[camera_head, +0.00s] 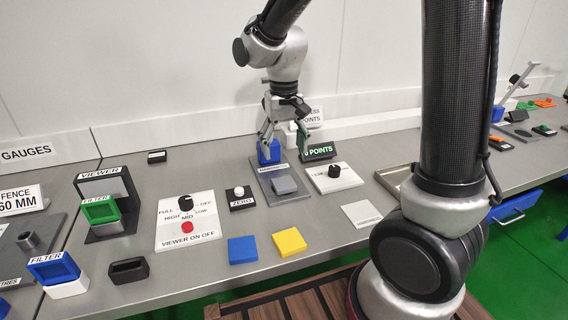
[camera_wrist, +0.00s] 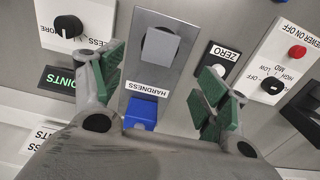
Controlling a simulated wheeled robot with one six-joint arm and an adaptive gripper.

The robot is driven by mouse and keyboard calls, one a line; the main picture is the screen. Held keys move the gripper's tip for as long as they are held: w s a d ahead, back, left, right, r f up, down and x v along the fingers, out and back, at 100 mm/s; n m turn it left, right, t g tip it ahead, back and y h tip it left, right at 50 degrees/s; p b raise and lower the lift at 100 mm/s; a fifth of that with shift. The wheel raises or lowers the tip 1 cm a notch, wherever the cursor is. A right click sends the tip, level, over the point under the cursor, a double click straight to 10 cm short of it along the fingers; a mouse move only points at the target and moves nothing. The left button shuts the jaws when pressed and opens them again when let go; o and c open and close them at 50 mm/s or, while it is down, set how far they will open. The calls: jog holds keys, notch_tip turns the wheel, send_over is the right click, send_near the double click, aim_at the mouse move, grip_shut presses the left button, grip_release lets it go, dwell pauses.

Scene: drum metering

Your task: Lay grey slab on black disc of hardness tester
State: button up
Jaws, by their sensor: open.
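A grey slab (camera_head: 284,185) lies on the grey plate of the hardness tester (camera_head: 268,172). The slab also shows in the wrist view (camera_wrist: 160,44), toward the plate's far end from the HARDNESS label. My gripper (camera_head: 284,143) is open and empty above the tester. Its green-padded fingers (camera_wrist: 160,75) are spread on either side of the plate in the wrist view, apart from the slab.
A ZERO button box (camera_head: 241,198) is left of the tester. A white knob panel (camera_head: 335,178) and the POINTS display (camera_head: 318,150) are close on its right. Blue (camera_head: 242,250) and yellow (camera_head: 289,242) slabs and a pale plate (camera_head: 361,215) lie in front.

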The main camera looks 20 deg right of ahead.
jog(key=s+d+r+t, duration=0.2)
jog(key=s+d+r, duration=0.3)
jog(key=s+d, duration=0.2)
jog(key=s+d+r+t, duration=0.2)
jog(key=s+d+r, duration=0.4)
jog(key=s, duration=0.6)
jog(key=shift+d+r, duration=0.15)
jog(key=shift+d, duration=0.8)
